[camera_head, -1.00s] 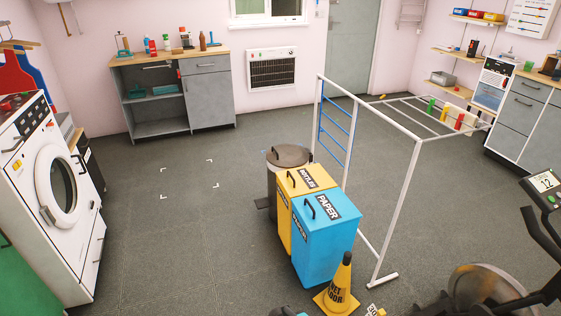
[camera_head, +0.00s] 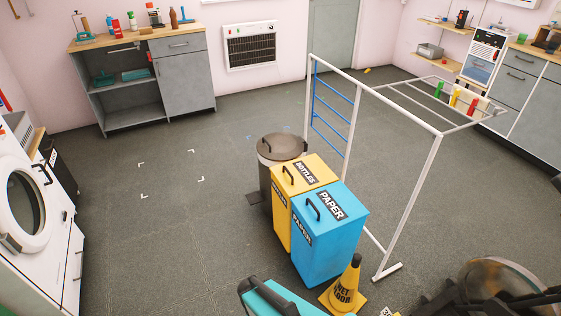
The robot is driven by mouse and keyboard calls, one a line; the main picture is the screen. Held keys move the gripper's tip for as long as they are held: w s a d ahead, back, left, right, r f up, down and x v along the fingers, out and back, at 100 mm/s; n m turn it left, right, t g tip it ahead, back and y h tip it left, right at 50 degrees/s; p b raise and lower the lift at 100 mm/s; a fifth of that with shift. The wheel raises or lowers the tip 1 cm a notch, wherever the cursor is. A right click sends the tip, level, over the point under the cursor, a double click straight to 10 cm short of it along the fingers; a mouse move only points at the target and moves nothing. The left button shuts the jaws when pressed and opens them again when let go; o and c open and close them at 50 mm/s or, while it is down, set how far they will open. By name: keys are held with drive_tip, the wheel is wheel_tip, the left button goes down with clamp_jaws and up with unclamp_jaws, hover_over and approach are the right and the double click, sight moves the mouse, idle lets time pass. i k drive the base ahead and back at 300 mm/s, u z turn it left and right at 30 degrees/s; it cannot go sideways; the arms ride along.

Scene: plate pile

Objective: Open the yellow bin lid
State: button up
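The yellow bin (camera_head: 281,224) stands on the floor near the middle of the camera_head view. Its yellow lid (camera_head: 321,167) lies flat and closed on top, with a dark handle (camera_head: 288,175) at the left and a label reading BOTTLES. A blue bin (camera_head: 327,245) marked PAPER stands right against its near side and hides part of its front. A round metal bin (camera_head: 281,148) with a brownish lid stands just behind it. My gripper is not in view.
A white drying rack (camera_head: 421,185) stands close to the right of the bins. A yellow wet-floor cone (camera_head: 346,288) and a teal case-like object (camera_head: 276,299) are in front. Dark exercise equipment (camera_head: 505,283) is at lower right. The floor left of the bins is clear.

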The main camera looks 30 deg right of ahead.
sight(297, 176)
drive_tip(key=u, duration=0.2)
drive_tip(key=i, duration=1.15)
drive_tip(key=u, duration=0.2)
